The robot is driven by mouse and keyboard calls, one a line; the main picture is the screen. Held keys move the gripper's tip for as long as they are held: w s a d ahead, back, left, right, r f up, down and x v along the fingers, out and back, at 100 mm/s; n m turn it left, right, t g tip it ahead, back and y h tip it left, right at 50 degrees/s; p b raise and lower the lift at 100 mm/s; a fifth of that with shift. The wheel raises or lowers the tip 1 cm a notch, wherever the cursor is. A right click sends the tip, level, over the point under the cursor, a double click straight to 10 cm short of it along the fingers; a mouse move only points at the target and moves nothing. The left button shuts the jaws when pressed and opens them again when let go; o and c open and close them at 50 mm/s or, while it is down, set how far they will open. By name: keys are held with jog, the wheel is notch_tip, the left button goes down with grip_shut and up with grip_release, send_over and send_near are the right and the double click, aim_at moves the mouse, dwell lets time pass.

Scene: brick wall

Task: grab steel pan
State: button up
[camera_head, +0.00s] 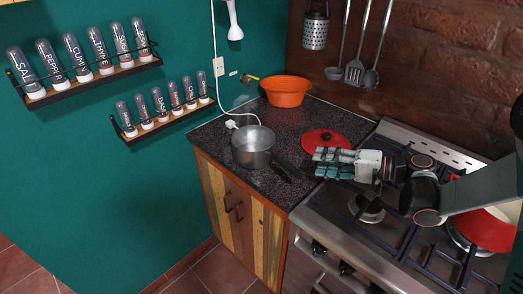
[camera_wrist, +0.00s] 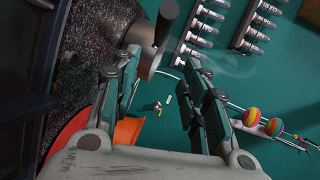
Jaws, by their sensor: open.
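The steel pan (camera_head: 252,151) stands on the dark speckled counter, left of the stove. Its dark handle (camera_head: 288,169) points right and toward the front, toward my gripper. My gripper (camera_head: 317,163) is open and empty, just right of the handle's end; whether it is above or level with the handle is hard to tell. In the wrist view the pan (camera_wrist: 136,36) is partly cut off and partly behind one finger. Its dark handle (camera_wrist: 165,22) shows beyond the open fingertips (camera_wrist: 164,60), not between them.
A red lid (camera_head: 325,138) lies on the counter close behind my gripper. An orange bowl (camera_head: 286,92) stands at the back of the counter. The stove (camera_head: 335,215) is at right, with a red pan (camera_head: 485,232) on it. Spice shelves (camera_head: 95,77) hang on the teal wall.

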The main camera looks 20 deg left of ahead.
aim_at(280, 160)
jog(key=b+x, duration=0.1)
jog(key=x, duration=0.3)
jog(key=b+x, duration=0.1)
jog(key=x, duration=0.4)
jog(key=s+b+x, duration=0.1)
jog(key=b+x, duration=0.1)
jog(key=x, duration=0.3)
jog(key=shift+f, duration=0.2)
jog(key=shift+r, duration=0.1)
grip_shut()
